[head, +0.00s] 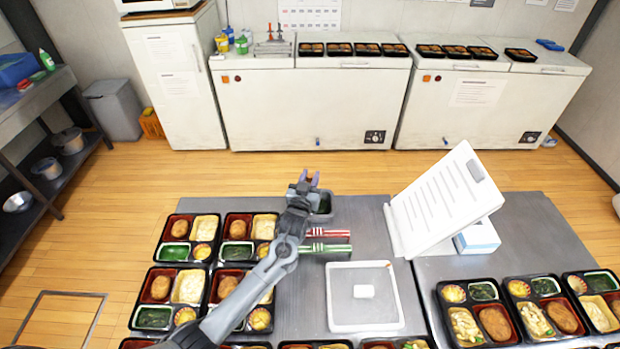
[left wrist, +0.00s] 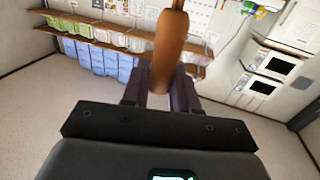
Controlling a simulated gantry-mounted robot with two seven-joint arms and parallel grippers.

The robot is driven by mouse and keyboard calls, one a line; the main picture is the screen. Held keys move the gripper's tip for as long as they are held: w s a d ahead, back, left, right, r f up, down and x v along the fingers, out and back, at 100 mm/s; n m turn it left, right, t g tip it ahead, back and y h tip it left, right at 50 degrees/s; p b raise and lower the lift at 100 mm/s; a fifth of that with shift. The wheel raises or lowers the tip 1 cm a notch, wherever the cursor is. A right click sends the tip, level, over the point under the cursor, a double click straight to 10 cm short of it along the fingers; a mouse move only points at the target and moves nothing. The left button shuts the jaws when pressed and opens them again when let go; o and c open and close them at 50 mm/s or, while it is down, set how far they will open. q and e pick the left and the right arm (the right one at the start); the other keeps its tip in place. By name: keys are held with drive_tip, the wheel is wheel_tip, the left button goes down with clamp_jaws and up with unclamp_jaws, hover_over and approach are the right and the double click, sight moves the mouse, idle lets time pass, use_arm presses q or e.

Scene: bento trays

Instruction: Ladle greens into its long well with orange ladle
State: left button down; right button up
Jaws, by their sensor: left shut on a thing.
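My left gripper (head: 304,180) is at the back edge of the grey table, beside and partly over a dark container (head: 323,206) whose contents look dark green. In the left wrist view its fingers (left wrist: 160,88) are shut on the orange-brown handle of the ladle (left wrist: 168,45). The ladle's bowl is hidden in both views. Black bento trays stand left of my arm. The back-left tray (head: 163,239) has a plain bright green long well (head: 174,252). The tray beside it (head: 219,240) and the front-left tray (head: 136,301) show dark greens. My right gripper is out of view.
Red (head: 335,233) and green (head: 338,249) striped items lie right of my forearm. A tilted white document stand (head: 440,205) and a box (head: 478,237) stand to the right. More filled bentos (head: 440,295) line the right front.

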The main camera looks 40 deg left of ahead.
use_arm(q)
wheel_tip(320, 180, up, 6)
drive_tip(key=p, duration=0.5)
drive_tip(key=shift+f, duration=0.1)
wheel_tip(320, 180, up, 3)
drive_tip(key=p, duration=0.2)
drive_tip(key=shift+p, duration=0.4)
